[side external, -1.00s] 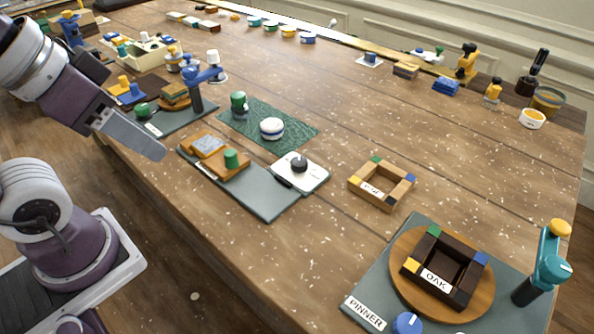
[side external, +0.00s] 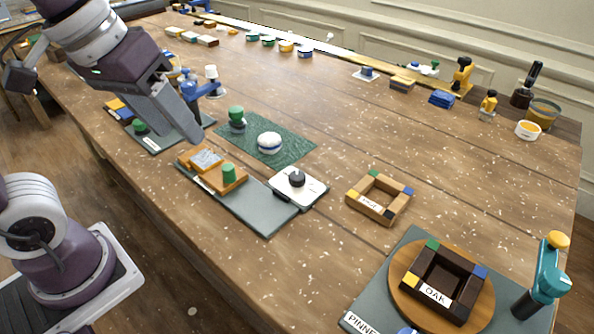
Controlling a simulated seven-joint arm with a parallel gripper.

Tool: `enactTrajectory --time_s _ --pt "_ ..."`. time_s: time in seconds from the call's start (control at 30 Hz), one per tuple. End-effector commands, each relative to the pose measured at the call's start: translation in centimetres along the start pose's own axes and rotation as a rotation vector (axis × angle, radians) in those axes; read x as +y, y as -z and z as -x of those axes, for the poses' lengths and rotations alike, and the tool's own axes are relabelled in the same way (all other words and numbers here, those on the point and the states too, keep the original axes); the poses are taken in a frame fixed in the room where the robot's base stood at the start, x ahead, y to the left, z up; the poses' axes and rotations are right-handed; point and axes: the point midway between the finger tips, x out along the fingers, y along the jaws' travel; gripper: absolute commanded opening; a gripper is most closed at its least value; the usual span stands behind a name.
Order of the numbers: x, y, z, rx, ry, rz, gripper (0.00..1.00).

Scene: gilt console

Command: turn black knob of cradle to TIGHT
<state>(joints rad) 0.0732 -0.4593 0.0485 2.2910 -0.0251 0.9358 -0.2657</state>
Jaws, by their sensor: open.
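A black knob (side external: 297,178) stands on a small white plate (side external: 312,194) at the right end of a grey board (side external: 262,216). Its setting and any TIGHT mark are too small to read. An orange block fixture (side external: 228,181) with a green knob (side external: 229,172) and a pale grey square sits on the same board, left of the plate. I cannot tell which of these is called the cradle. My gripper (side external: 194,133) is above the table, up and left of the black knob and clear of it. It is open and seen nearly side-on, with nothing visible in it.
A green mat (side external: 285,150) with a white round piece (side external: 269,142) and a green-topped piece (side external: 236,118) lies behind the board. A blue clamp stand (side external: 205,88) is close behind my gripper. A wooden frame (side external: 360,188) and an OAK frame (side external: 462,266) lie to the right.

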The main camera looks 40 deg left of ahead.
Motion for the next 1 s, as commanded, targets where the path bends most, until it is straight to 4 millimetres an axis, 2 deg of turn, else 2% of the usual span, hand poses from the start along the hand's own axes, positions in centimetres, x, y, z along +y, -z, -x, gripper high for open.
enactTrajectory --time_s 0.03,0.13,0.2,0.33,0.4,0.53,0.8,1.0 --pt "1.2 2.5 -1.2 -0.063 0.007 0.100 0.52" --pt "3.7 7.0 -4.9 -0.167 0.057 0.338 0.52" --pt "5.3 9.2 -8.2 -0.217 0.113 0.485 0.52" --pt "7.4 11.4 -13.8 -0.262 0.213 0.682 0.52" --pt "8.0 11.8 -15.8 -0.270 0.249 0.742 0.52" --pt "8.3 11.8 -17.7 -0.273 0.277 0.787 0.52" --pt "7.6 10.1 -22.3 -0.274 0.277 0.789 0.52" --pt "7.4 9.6 -23.7 -0.272 0.274 0.788 0.52"
